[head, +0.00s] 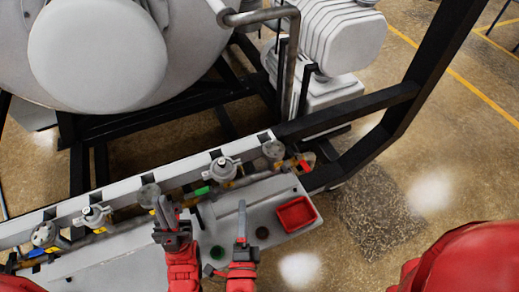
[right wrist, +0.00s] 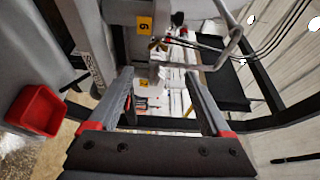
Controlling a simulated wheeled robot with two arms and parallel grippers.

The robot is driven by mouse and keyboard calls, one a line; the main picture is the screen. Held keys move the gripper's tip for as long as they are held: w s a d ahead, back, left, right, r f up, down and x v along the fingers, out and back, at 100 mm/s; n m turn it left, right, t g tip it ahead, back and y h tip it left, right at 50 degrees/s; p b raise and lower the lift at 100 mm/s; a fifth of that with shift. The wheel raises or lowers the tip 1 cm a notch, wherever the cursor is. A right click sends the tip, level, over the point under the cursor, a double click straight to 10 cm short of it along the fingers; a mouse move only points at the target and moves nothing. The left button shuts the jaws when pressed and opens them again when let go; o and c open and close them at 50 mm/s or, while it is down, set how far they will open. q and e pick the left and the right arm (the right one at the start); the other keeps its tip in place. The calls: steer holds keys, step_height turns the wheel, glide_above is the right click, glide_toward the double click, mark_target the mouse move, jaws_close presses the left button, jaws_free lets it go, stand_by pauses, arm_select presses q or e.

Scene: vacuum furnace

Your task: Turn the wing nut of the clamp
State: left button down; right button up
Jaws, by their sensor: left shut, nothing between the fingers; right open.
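Several silver round fittings with clamp rings sit along the pale rail in the head view, one near the middle (head: 222,168) and one at the left (head: 93,215). Which one is the task's clamp is not clear. In the right wrist view, a small brassy part that looks like a wing nut (right wrist: 158,44) shows beyond the fingers, beside a yellow number tag. My left gripper (head: 170,212) is shut and empty, just in front of the rail. My right gripper (head: 242,222) is open and empty over the grey bench; its fingers (right wrist: 157,85) spread wide in the wrist view, apart from the brassy part.
A red tray (head: 296,213) stands on the grey bench (head: 272,190) to the right of my right gripper. The large furnace body (head: 97,55) and black frame (head: 345,110) stand behind the rail. Small green and black pieces lie around the rail and bench.

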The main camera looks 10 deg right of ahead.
mark_target(243, 174)
steer(key=w, duration=0.3)
steer(key=w+b, duration=0.1)
steer(key=w, duration=0.4)
steer(key=shift+w+d+f+b, duration=0.15)
steer(key=shift+w+d+b, duration=0.2)
steer(key=shift+w+b, duration=0.05)
steer(key=w+p, duration=0.1)
steer(key=w, duration=0.7)
steer(key=shift+w+d, duration=0.15)
steer(key=shift+d, duration=0.05)
